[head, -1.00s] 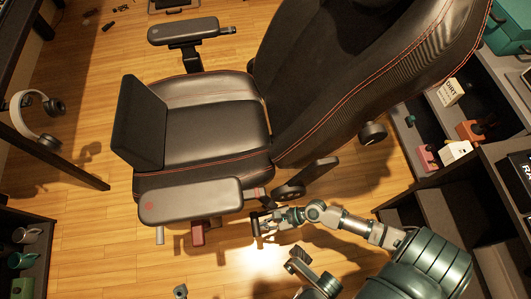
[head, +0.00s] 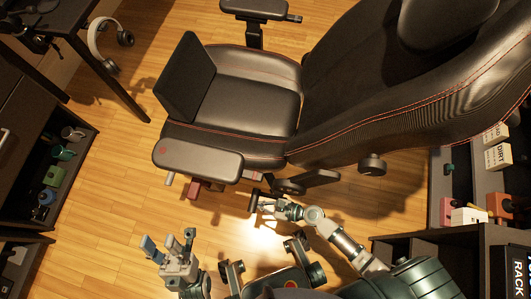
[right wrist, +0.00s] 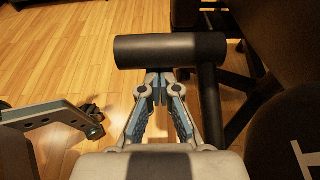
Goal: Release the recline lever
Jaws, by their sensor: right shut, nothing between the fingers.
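The black racing seat (head: 245,95) stands in the middle of the head view. The recline lever (head: 253,200) is a dark bar with a cylindrical handle low at the seat's near side. In the right wrist view its black handle (right wrist: 170,50) lies crosswise just beyond my fingertips. My right gripper (head: 262,204) is beside the handle. In the right wrist view the gripper (right wrist: 159,88) has its fingertips together, with nothing between them. Whether the tips touch the handle I cannot tell. My left gripper (head: 170,242) is open and empty over the floor at lower left.
The near armrest (head: 198,160) is above and left of the lever. A red block-like part (head: 196,188) sits under it. A shelf with mugs (head: 62,153) is at left, and a rack with boxes (head: 497,153) at right. Bare wooden floor lies between.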

